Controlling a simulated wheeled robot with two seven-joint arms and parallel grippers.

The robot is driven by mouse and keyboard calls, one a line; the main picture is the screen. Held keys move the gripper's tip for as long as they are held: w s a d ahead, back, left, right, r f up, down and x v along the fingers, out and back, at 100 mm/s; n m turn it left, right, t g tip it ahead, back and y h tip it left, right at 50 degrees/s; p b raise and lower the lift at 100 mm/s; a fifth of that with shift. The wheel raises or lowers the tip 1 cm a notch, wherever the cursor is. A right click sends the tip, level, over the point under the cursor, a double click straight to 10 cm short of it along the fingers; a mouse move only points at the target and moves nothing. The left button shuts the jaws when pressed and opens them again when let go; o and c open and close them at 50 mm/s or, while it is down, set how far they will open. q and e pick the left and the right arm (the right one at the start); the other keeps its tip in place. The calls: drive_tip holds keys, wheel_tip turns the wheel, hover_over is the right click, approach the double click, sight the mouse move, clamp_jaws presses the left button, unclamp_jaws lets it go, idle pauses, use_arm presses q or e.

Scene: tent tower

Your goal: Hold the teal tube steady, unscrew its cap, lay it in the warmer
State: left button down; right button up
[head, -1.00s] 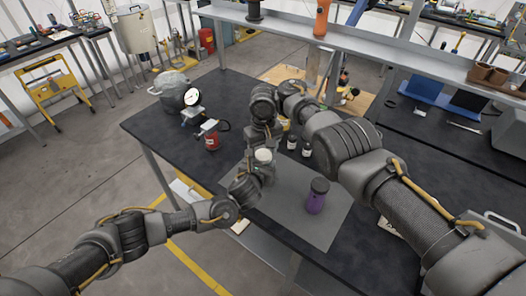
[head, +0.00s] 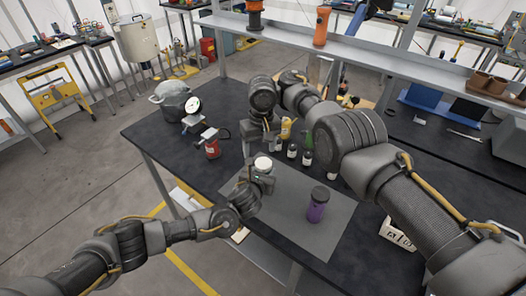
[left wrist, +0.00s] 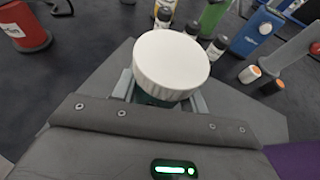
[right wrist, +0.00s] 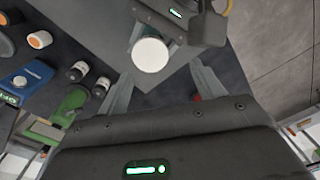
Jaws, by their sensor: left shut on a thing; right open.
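The teal tube (left wrist: 150,98) is upright in my left gripper (head: 262,180), which is shut on it. Only a sliver of teal shows below its wide white cap (left wrist: 172,62). The cap is on top of the tube and also shows in the head view (head: 263,164) and the right wrist view (right wrist: 150,55). My right gripper (right wrist: 163,88) is open and empty. Its fingers are apart, close to the cap but not around it; in the head view it is beyond the cap. I cannot tell for certain which object is the warmer.
A purple bottle (head: 317,206) stands on the grey mat (head: 290,235). Beyond are small dark bottles (head: 292,151), a yellow bottle (head: 286,128), a red can (head: 212,149), a gauge (head: 193,105) and a lidded pot (head: 172,100). The mat's front part is clear.

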sight(263, 163)
wheel_tip(263, 163, up, 2)
drive_tip(key=shift+r+m, duration=0.1)
drive_tip(key=shift+m, duration=0.9)
use_arm(q)
drive_tip(key=shift+r, duration=0.1)
use_arm(e)
drive_tip(key=shift+d+r+m+h, duration=0.1)
drive_tip(key=shift+d+m+h, duration=0.2)
drive_tip(key=shift+d+m, duration=0.3)
drive_tip(key=shift+a+f, duration=0.1)
drive_tip(key=shift+f, duration=3.95)
drive_tip(key=c, duration=1)
drive_tip(key=n, duration=0.3)
drive_tip(key=o, duration=1.1)
